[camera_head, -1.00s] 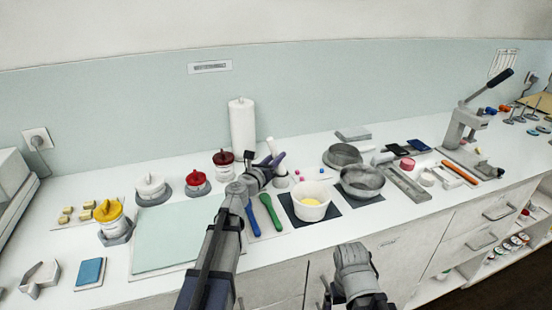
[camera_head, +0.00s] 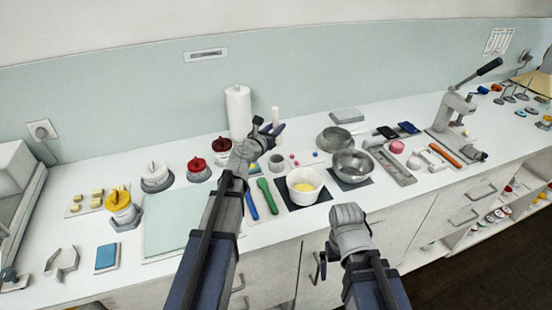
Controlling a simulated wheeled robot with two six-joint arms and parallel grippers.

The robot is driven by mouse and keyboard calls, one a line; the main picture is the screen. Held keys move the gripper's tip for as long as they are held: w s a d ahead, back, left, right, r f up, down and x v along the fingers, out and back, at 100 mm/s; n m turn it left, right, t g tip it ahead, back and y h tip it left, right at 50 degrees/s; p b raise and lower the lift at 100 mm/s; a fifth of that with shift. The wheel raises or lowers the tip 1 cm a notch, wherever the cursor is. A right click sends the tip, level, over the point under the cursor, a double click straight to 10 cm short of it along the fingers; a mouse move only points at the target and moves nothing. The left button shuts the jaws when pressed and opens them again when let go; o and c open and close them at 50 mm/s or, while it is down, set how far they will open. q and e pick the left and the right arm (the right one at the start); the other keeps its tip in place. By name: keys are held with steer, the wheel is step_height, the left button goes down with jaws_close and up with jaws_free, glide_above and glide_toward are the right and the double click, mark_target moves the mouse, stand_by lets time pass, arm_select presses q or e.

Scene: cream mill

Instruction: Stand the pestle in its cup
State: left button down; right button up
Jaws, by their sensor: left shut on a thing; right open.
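My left gripper (camera_head: 268,131) is above the counter near the back wall, shut on the pale pestle (camera_head: 275,114). The pestle's upper end shows above the dark fingers and looks near upright; its lower part is hidden by the fingers. The small grey cup (camera_head: 277,162) stands on the counter below the gripper. Its dark opening shows, and the gripper is apart from it. My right gripper (camera_head: 319,267) is in front of the counter's front edge, open and low, with no object seen in it.
A blue spatula (camera_head: 251,204) and a green spatula (camera_head: 267,196) lie left of a white bowl (camera_head: 304,197) with yellow contents. A metal bowl (camera_head: 352,166) is farther right. A white roll (camera_head: 238,112) and a dark red-lidded jar (camera_head: 222,146) stand close to my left gripper.

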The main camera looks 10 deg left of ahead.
arm_select(q)
steer(key=shift+d, duration=0.1)
step_height(320, 180, down, 10)
steer(key=b, duration=1)
steer(key=shift+f, duration=0.1)
steer(key=c, duration=1.1)
jaws_free()
steer(key=o, duration=0.4)
steer(key=shift+o, duration=0.2)
